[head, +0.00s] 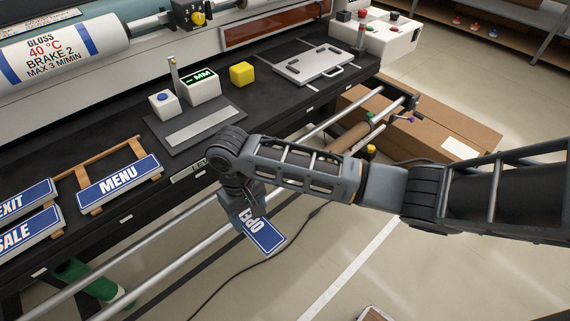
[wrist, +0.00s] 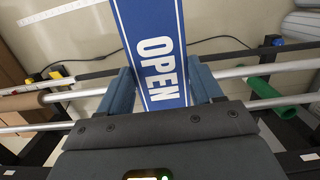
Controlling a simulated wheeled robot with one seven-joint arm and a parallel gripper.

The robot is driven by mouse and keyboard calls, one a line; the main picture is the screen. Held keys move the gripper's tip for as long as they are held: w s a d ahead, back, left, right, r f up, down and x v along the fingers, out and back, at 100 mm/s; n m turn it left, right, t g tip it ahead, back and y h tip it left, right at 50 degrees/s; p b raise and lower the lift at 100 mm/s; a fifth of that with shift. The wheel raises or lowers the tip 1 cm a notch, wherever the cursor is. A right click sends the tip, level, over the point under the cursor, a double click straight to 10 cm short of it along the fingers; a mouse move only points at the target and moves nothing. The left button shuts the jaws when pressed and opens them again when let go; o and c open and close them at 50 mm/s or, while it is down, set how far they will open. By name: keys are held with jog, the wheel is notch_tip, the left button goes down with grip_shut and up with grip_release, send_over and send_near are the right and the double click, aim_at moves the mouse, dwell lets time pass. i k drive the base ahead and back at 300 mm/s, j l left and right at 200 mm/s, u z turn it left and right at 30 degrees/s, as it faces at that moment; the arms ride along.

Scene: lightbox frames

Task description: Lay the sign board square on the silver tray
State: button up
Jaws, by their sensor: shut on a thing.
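My gripper (head: 243,208) is shut on a blue sign board (head: 267,237) with a white border and the word OPEN. The board hangs in the air beyond the table's front edge, over the floor and near the silver rails. In the wrist view the board (wrist: 155,50) runs out from between the two fingers (wrist: 160,92), its lettering turned sideways. The fingers hide part of the board in the head view.
Signs reading MENU (head: 118,184), EXIT and SALE lie on wooden racks at left. A measuring device (head: 200,88) with a flat silver strip (head: 205,122) and a yellow block (head: 242,74) sit on the table. Silver rails (head: 165,272) run along its front. A cardboard box (head: 440,125) stands at right.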

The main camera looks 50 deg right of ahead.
aim_at(316, 61)
jog(key=z, duration=1.1)
